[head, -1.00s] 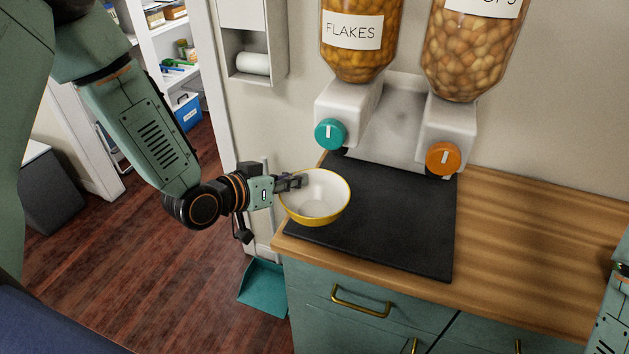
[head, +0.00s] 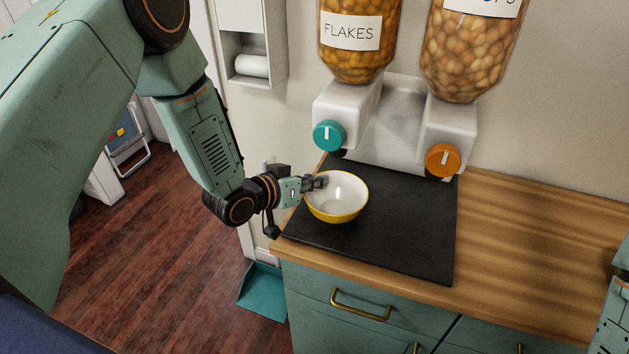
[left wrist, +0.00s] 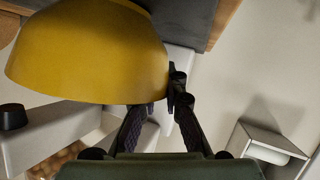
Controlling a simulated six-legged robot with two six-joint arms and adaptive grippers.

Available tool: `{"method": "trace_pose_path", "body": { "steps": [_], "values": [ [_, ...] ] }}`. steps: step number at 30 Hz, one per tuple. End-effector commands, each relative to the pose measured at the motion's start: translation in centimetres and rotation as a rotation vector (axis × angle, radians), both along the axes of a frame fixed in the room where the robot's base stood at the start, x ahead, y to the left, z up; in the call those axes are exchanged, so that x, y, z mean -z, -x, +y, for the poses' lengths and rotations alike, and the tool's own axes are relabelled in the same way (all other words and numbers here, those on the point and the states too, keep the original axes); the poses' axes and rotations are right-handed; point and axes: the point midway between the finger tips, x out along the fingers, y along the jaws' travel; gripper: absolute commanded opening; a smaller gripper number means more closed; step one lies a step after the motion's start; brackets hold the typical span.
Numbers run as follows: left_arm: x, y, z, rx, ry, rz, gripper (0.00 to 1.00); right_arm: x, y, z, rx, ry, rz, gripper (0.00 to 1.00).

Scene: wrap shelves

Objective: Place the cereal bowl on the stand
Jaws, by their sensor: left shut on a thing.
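The cereal bowl (head: 340,207) is yellow outside and white inside. My left gripper (head: 320,182) is shut on its left rim. The bowl is upright over the left part of the black mat (head: 400,238); I cannot tell whether it touches the mat. In the left wrist view the bowl's yellow outside (left wrist: 90,55) fills the upper left, by the gripper's fingers (left wrist: 160,100). The stand is not clearly identifiable; a cereal dispenser stand (head: 392,120) rises behind the mat. Only a piece of my right arm shows at the right edge; its gripper is out of view.
A flakes dispenser (head: 355,70) with a teal knob (head: 328,135) and a second dispenser (head: 470,60) with an orange knob (head: 443,160) stand behind the bowl. The wooden counter (head: 540,240) is clear to the right. A teal dustpan (head: 264,290) is below, by the cabinet.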

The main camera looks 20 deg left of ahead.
Motion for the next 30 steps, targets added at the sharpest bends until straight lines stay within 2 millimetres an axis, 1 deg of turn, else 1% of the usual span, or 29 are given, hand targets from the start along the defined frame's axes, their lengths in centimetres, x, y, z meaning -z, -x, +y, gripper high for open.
{"method": "trace_pose_path", "body": {
  "steps": [5, 6, 13, 21, 25, 30],
  "values": [
    [0.3, 0.0, 0.0, -0.001, 0.001, -0.002, 0.00, 0.3, 0.0, 0.0, 0.000, 0.000, 0.000, 0.40],
    [0.3, 0.0, 0.0, 0.000, 0.000, 0.000, 0.12, 0.2, 0.0, 0.0, 0.000, 0.000, 0.000, 0.40],
    [0.3, 0.0, 0.0, 0.000, 0.000, 0.000, 0.32, 0.2, 0.0, 0.0, 0.000, 0.000, 0.000, 0.40],
    [0.2, 0.0, 0.0, 0.000, 0.000, 0.000, 0.32, 0.2, 0.0, 0.0, 0.000, 0.000, 0.000, 0.40],
    [-0.2, 0.2, 0.1, -0.002, 0.001, 0.001, 0.32, -0.1, 0.0, 0.0, 0.000, 0.000, 0.000, 0.40],
    [-1.3, 2.4, 1.3, -0.006, 0.006, 0.002, 0.32, -0.4, 0.0, 0.0, 0.000, 0.000, 0.000, 0.40]
  ]
}}
